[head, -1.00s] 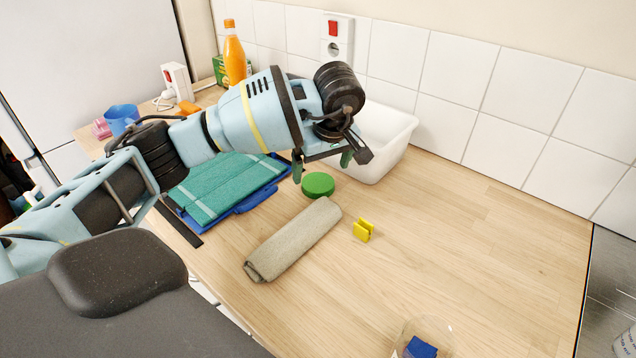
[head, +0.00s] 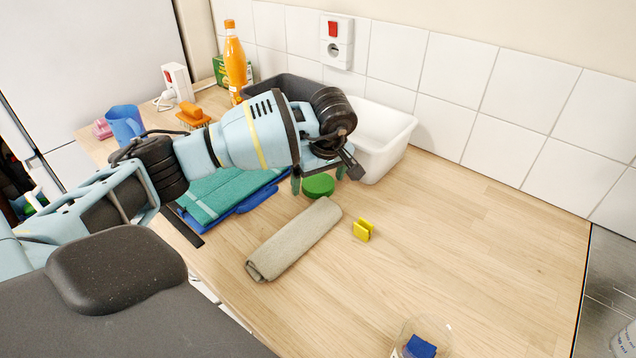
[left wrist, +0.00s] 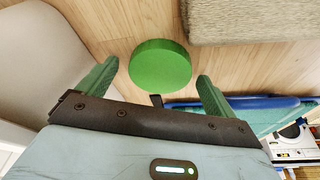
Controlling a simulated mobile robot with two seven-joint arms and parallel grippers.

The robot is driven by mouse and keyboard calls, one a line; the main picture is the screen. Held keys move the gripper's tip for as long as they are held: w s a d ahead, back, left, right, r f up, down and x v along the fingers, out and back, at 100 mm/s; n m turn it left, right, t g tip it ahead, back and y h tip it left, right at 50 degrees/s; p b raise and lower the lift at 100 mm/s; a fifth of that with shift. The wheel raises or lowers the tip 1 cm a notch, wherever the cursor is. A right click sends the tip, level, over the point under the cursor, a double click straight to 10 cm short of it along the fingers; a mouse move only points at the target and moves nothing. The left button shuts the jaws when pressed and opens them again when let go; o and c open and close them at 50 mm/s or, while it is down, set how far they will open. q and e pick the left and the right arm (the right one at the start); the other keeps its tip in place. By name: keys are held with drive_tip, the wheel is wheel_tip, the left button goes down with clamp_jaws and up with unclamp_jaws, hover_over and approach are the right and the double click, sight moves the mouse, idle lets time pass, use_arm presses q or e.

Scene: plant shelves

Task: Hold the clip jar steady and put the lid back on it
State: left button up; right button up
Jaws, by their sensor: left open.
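The round green lid (head: 318,186) lies flat on the wooden worktop, in front of the white tub. It also shows in the left wrist view (left wrist: 160,68), just beyond and between the fingertips. My left gripper (head: 318,178) is open and empty, its green fingers either side of the lid and pointing down. In the left wrist view the left gripper (left wrist: 157,78) shows both fingers apart from the lid. A clear jar (head: 435,329) with a blue clip (head: 420,347) in it stands at the bottom edge, partly cut off. My right gripper is not in view.
A rolled grey-beige cloth (head: 294,238) and a yellow clip (head: 362,230) lie near the lid. The white tub (head: 385,155) stands close behind the gripper. A teal cloth (head: 212,197) on something blue lies left. The worktop's right side is clear.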

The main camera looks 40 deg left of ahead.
sight(319, 183)
use_arm(q)
drive_tip(key=c, duration=1.1)
drive_tip(key=shift+o, duration=0.2)
drive_tip(key=shift+r, duration=0.1)
wheel_tip(319, 183, up, 18)
drive_tip(key=shift+p, duration=0.3)
